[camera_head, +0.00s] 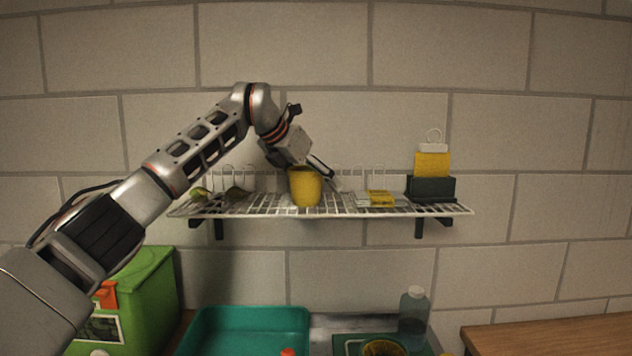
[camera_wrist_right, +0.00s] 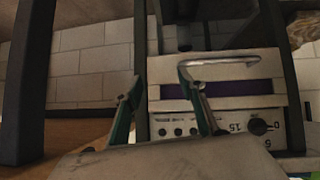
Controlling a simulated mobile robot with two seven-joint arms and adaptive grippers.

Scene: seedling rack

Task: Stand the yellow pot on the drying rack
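The yellow pot (camera_head: 305,188) stands upright at the middle of the wire drying rack (camera_head: 345,209), near its front edge, in the head view. My left gripper (camera_head: 316,168) is at the pot's top from behind and above. One dark finger shows beyond the pot's right rim; the other is hidden, so I cannot tell whether the fingers touch the pot. My right gripper (camera_wrist_right: 165,100) shows in the right wrist view with its two green-grey fingers apart and nothing between them.
The rack also holds small dark and yellow items on the left, a yellow block (camera_head: 380,198), and a dark holder (camera_head: 431,189) with a yellow card. Below are a green box (camera_head: 150,285), a teal tray (camera_head: 245,318) and a bottle (camera_head: 413,315). A panel with knobs (camera_wrist_right: 220,122) faces my right gripper.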

